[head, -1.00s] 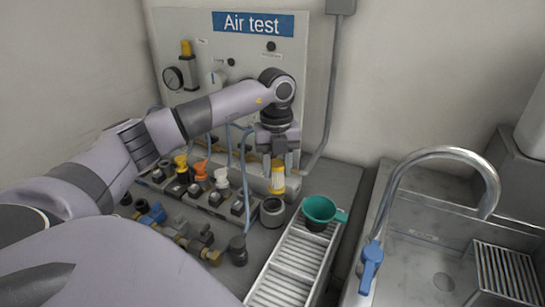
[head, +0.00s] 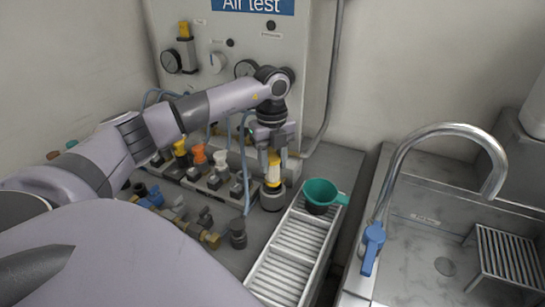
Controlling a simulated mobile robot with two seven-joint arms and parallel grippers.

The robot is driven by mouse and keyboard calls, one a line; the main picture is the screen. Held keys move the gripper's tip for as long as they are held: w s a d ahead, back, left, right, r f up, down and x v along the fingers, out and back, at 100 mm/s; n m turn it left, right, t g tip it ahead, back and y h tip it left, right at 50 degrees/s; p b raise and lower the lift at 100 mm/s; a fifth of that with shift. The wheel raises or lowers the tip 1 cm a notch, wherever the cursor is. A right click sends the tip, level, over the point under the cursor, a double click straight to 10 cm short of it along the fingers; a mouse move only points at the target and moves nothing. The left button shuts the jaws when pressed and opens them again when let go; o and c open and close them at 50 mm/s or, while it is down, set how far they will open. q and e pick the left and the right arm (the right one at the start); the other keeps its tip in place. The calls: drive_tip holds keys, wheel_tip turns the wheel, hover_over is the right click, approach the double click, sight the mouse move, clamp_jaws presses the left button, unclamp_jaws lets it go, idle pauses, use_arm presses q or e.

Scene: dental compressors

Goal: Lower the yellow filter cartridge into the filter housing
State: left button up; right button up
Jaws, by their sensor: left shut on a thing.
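My left gripper (head: 273,152) points down near the back of the bench, shut on the yellow filter cartridge (head: 273,169). I cannot tell how far the cartridge is inside the cup. My right gripper is not in view.
A green funnel (head: 321,192) stands close to the right of the housing, at the end of a slatted metal tray (head: 293,255). Several valves with coloured tops (head: 199,154) stand to the left. The Air test panel (head: 222,60) rises behind. A sink with a tap (head: 440,130) is at right.

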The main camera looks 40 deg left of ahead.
sight(273, 173)
use_arm(q)
drive_tip(key=shift+f, duration=0.3)
idle(0.4)
drive_tip(key=shift+f+b, duration=1.25)
drive_tip(key=shift+f, duration=1.1)
drive_tip(key=shift+r, duration=0.2)
drive_tip(key=shift+r+p, duration=0.55)
drive_tip(key=shift+p, duration=0.2)
drive_tip(key=shift+f, duration=0.2)
